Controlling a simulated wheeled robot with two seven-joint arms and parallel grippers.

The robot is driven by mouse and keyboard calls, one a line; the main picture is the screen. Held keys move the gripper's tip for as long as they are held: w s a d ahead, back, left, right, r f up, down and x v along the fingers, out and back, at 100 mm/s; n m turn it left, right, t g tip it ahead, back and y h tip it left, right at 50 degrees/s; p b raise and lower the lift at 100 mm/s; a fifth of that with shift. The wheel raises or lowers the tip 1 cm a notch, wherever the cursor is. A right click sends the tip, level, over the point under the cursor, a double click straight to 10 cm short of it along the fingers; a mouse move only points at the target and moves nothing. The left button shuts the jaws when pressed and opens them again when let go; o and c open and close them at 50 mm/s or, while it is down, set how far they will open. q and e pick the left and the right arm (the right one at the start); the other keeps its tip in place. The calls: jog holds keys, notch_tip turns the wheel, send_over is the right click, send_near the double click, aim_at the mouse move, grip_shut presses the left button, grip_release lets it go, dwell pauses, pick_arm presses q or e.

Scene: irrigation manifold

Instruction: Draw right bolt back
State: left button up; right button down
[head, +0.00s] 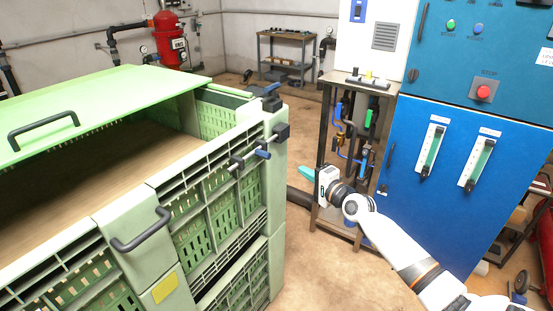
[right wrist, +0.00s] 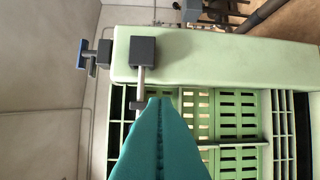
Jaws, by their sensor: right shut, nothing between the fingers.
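The rod runs toward a dark block (head: 281,132) at the corner post. In the right wrist view the block (right wrist: 142,53) and the rod (right wrist: 141,84) show just beyond my fingertips; the handle is not clear there. My right gripper (head: 306,173) is shut and empty, its teal fingers (right wrist: 158,108) pointing at the crate. In the head view it stands right of the bolt, apart from it. My left gripper is not in view.
The green lid (head: 110,100) lies partly over the crate. A pipe stand (head: 326,140) and a blue cabinet (head: 465,190) stand close to my right arm.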

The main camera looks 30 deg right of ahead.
aim_at(266, 149)
jog(key=r, duration=0.2)
jog(key=shift+w+a+r+t, duration=0.1)
jog(key=shift+a+r+t, duration=0.1)
jog(key=shift+r+t, duration=0.15)
jog(key=shift+w, duration=0.1)
jog(key=w+b, duration=0.2)
jog(key=w, duration=0.8)
jog(key=a+p, duration=0.1)
jog(key=s+a+p, duration=0.1)
jog(key=p, duration=0.1)
jog(key=a+p, duration=0.2)
jog(key=shift+s+a+r, duration=0.1)
jog(key=shift+s, duration=0.3)
